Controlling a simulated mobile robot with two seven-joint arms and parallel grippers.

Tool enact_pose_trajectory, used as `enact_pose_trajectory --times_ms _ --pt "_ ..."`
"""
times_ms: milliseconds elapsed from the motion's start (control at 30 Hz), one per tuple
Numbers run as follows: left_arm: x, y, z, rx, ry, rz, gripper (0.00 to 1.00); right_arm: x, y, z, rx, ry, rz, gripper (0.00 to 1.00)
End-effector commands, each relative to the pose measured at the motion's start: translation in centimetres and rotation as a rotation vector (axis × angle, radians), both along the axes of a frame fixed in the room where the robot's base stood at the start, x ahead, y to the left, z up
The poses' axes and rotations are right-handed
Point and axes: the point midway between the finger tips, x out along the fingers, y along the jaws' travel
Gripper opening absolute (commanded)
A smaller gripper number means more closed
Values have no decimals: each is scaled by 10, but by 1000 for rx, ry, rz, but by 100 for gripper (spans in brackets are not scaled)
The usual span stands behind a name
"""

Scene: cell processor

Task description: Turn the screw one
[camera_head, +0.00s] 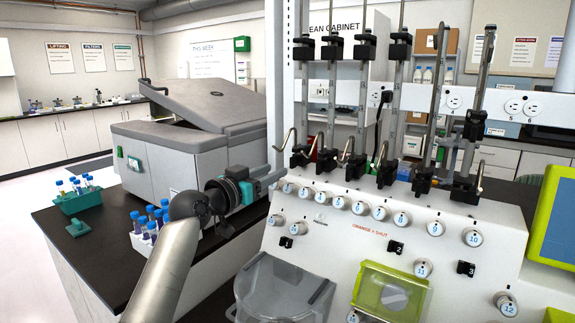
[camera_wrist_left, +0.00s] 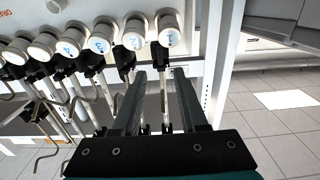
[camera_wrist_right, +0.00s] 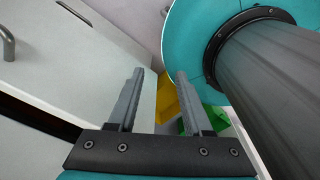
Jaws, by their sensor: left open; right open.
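A row of round white numbered screws (camera_head: 360,208) runs along the white machine's sloped front. In the left wrist view, the end screw (camera_wrist_left: 168,28) of this row is beside the panel edge; its blue number is too small to read surely. My left gripper (camera_head: 279,176) is at the left end of the row in the head view. It is open, and its fingers (camera_wrist_left: 155,72) point toward the end screws with a gap between them. Contact is not visible. My right gripper (camera_wrist_right: 155,74) is open and empty, and is out of the head view.
Black clamps with bent metal hooks (camera_head: 329,155) stand just above the screws. A clear cover (camera_head: 285,285) and a green-framed window (camera_head: 392,290) are below. A grey lidded instrument (camera_head: 190,160) and tube racks (camera_head: 82,200) stand on the black bench at left.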

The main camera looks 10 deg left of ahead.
Motion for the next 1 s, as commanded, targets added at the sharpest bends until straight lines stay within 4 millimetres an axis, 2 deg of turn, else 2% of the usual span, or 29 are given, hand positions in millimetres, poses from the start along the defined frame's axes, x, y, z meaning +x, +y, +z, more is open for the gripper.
enact_pose_trajectory --times_ms 200,500,700,1000 --pt "26 -10 0 -2 1 0 42 3 -4 -1 -5 -6 2 50" --pt "53 -22 0 -2 1 -1 42 3 -7 -4 -8 -6 3 50" --pt "63 -26 0 0 0 0 42 2 -7 -6 -8 -5 2 50" --pt "65 -27 0 1 0 0 42 1 -7 -6 -9 -2 2 50"
